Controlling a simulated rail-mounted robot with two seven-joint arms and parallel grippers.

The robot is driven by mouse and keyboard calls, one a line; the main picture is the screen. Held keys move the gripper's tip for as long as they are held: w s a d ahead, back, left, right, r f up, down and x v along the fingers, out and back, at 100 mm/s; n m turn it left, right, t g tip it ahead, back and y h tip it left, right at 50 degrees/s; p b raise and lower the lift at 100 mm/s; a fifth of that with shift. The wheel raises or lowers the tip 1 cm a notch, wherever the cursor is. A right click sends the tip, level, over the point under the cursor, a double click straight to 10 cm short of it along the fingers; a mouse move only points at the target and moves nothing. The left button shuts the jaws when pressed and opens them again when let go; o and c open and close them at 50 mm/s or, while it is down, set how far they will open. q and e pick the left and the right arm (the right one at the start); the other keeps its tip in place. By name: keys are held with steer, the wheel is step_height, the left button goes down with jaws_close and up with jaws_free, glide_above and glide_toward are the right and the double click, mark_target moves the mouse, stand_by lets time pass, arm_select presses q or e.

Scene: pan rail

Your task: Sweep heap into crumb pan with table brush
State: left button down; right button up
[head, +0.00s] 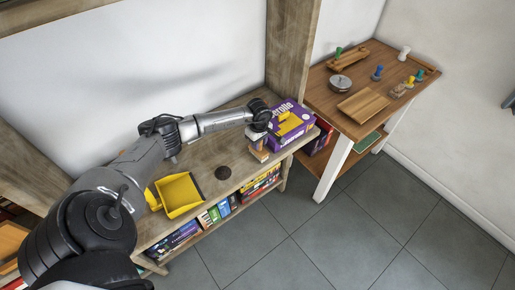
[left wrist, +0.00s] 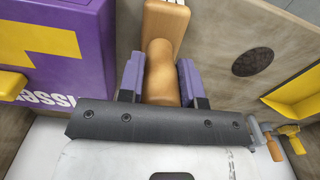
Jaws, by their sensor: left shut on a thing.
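The table brush (head: 259,153) has a pale wooden handle and stands at the right part of the wooden shelf top. My left gripper (head: 259,137) is shut on its handle; in the left wrist view the handle (left wrist: 161,72) sits between the two finger pads. The brush's bristles cannot be made out. The heap (head: 223,172) is a dark round patch on the shelf top, left of the brush and apart from it; it also shows in the left wrist view (left wrist: 254,56). The yellow crumb pan (head: 180,193) lies further left, beyond the heap. My right gripper is not in view.
A purple box (head: 290,127) stands close beside the brush on its right. Books (head: 222,207) fill the shelf below. A wooden side table (head: 333,105) with small pegs and trays stands at the right. The shelf top between heap and brush is clear.

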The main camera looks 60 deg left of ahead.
arm_select(q)
steer(key=shift+r, duration=0.35)
steer(key=shift+r+p, duration=0.3)
steer(key=shift+r, duration=0.4)
steer(key=shift+r, duration=0.35)
steer(key=shift+r, duration=0.1)
steer(key=shift+r+p, duration=0.55)
steer(key=shift+r, duration=0.1)
steer(key=shift+r+p, duration=1.05)
steer(key=shift+r, duration=1.2)
steer(key=shift+w, duration=0.1)
